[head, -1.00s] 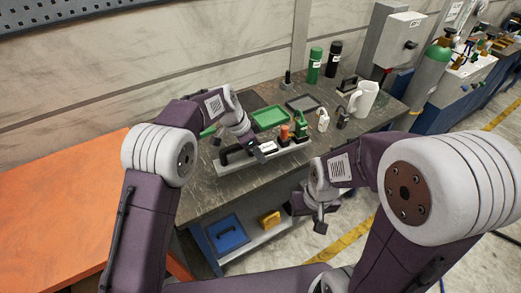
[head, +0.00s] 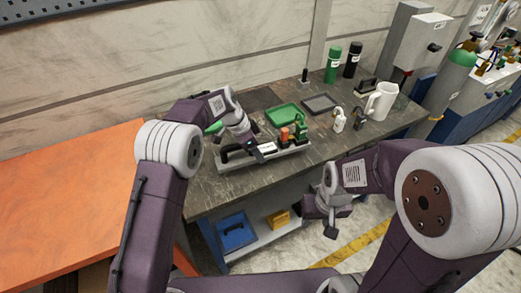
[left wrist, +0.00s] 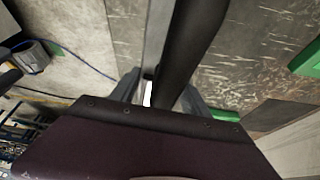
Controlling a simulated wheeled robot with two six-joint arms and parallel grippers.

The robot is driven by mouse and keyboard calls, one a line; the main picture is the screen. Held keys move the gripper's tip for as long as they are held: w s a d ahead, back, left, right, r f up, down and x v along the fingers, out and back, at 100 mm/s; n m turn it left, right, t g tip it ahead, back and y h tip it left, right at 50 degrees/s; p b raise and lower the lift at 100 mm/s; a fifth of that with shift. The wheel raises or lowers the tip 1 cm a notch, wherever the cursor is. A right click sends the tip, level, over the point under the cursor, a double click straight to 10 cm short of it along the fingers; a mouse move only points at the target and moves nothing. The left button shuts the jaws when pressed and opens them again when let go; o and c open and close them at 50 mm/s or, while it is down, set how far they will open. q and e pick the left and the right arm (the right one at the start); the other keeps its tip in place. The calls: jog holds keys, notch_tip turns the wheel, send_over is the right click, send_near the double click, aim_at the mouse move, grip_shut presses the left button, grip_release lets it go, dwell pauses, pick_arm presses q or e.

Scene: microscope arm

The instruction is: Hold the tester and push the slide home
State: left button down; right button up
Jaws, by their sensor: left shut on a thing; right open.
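The tester, a long device on a pale grey base (head: 290,154), lies near the table's front edge. It carries a black bar handle (head: 232,149), an orange part (head: 284,134) and a green part (head: 300,129). I cannot tell which part is the slide. My left gripper (head: 258,151) is at the tester's handle side and shut on it. In the left wrist view the dark handle (left wrist: 197,38) runs between its fingers; the fingertips are mostly hidden. My right gripper (head: 333,218) is open and empty, in front of the table edge, apart from the tester.
A green tray (head: 283,115) and a dark tray (head: 321,103) lie behind the tester. A white bottle (head: 339,121), a padlock-like item (head: 358,122) and a white mug (head: 381,101) stand to the right. A blue case (head: 234,232) and yellow box (head: 278,218) sit on the lower shelf.

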pick_arm(q)
jog(key=shift+w+a+f+b, duration=0.3)
jog(key=shift+w+a+f, duration=0.25)
jog(key=shift+a+f, duration=0.35)
jog(key=shift+w+a+f+b, duration=0.3)
jog(key=shift+w+a+f, duration=0.25)
jog(key=shift+a+f, duration=0.35)
jog(key=shift+f+b, duration=0.4)
jog(key=shift+f, duration=0.05)
jog(key=shift+f, duration=0.1)
jog(key=shift+s+a, duration=0.1)
dwell(0.3)
dwell(0.7)
jog(key=shift+c, duration=2.2)
grip_release()
